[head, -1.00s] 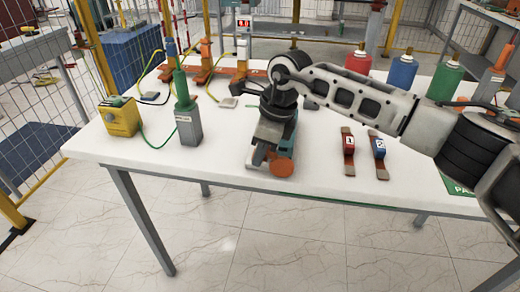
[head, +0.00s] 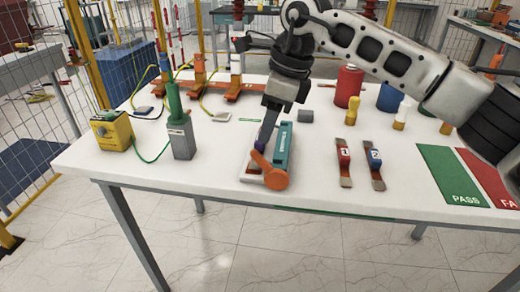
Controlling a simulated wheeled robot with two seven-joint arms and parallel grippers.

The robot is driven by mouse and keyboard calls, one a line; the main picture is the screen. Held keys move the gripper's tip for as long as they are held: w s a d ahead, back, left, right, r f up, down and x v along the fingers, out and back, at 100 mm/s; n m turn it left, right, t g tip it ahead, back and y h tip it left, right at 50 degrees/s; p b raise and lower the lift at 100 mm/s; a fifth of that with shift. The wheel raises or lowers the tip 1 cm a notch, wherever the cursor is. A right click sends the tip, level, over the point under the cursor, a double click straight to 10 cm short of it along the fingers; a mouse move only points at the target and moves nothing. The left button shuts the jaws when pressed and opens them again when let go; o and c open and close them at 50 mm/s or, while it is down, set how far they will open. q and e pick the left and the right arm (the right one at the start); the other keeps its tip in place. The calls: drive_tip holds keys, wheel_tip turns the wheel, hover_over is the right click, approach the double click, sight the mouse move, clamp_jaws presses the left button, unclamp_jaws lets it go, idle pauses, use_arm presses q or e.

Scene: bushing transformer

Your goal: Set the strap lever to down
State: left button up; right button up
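The strap lever appears to be the orange piece (head: 272,174) at the near end of a teal block (head: 283,146) on a light base plate near the table's front edge. It slants from its round end at the lower right up to the left. My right gripper (head: 263,143) points down from above, its fingers just left of the teal block and close to the lever's upper end. Whether they touch the lever, and the gap between them, cannot be made out. A small purple part shows by the fingertips. My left gripper is not in view.
Red straps marked 1 (head: 344,163) and blue 2 (head: 375,166) lie to the right. Green PASS (head: 450,176) and red FAIL (head: 490,178) mats lie further right. A grey post with green top (head: 181,135) and yellow box (head: 113,131) stand left. A red can (head: 348,86) stands behind.

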drive_tip(key=v, duration=0.5)
drive_tip(key=shift+c, duration=0.3)
